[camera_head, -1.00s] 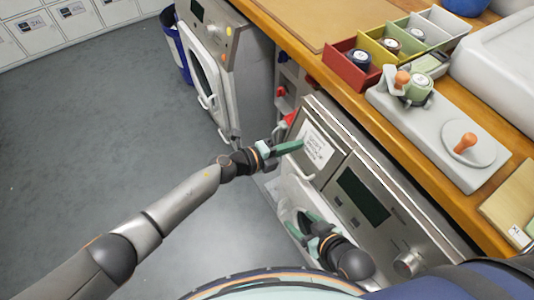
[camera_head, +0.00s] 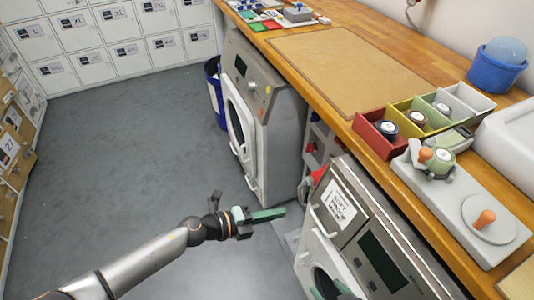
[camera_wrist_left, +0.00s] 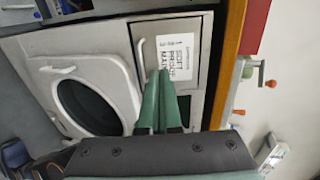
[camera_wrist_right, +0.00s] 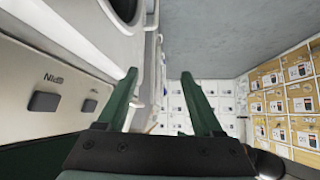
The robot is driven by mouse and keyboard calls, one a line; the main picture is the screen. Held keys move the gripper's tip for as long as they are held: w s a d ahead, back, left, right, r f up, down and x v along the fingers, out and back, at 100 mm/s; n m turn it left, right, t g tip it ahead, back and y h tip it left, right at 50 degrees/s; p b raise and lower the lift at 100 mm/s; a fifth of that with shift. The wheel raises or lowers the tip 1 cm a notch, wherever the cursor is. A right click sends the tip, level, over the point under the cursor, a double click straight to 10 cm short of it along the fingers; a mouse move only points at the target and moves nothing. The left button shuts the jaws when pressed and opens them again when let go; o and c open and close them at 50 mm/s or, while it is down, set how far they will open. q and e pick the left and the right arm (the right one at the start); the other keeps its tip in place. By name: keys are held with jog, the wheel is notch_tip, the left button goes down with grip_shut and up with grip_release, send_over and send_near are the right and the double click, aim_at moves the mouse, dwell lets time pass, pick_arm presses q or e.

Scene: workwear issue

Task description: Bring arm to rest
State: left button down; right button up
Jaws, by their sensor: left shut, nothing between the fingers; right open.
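My left gripper (camera_head: 284,212) has green fingers pressed together with nothing between them. It hangs over the grey floor, just left of the near washing machine (camera_head: 378,240) and apart from it. In the left wrist view its closed fingertips (camera_wrist_left: 162,76) point toward that machine's labelled drawer (camera_wrist_left: 170,58) and overlap it in the picture. My right gripper (camera_wrist_right: 168,88) is open and empty in the right wrist view, beside a pale machine front with dark buttons. In the head view only a bit of it shows at the bottom edge, before the round door (camera_head: 318,272).
A second machine (camera_head: 262,110) and a blue bin (camera_head: 214,92) stand further back. The wooden counter (camera_head: 350,95) above holds coloured trays (camera_head: 376,138) and a grey board with orange knobs (camera_head: 445,200). White lockers (camera_head: 110,38) line the back. The floor (camera_head: 130,150) at left is clear.

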pick_arm(q)
jog(key=s+a+r+n+t+y+p, duration=0.35)
jog(key=a+n+t, duration=0.35)
jog(key=n, duration=1)
jog(key=s+a+f+n+g+y+p, duration=0.1)
jog(key=s+a+f+n+y, duration=0.2)
jog(key=s+a+n, duration=0.3)
jog(key=s+a+f+n+g+y+p, duration=0.1)
jog(key=s+a+f+n+y, duration=0.3)
jog(key=s+a+n, duration=0.3)
jog(key=shift+s+a+f+g+y, duration=0.2)
jog(key=shift+a+g+y, duration=0.25)
jog(key=shift+a, duration=0.35)
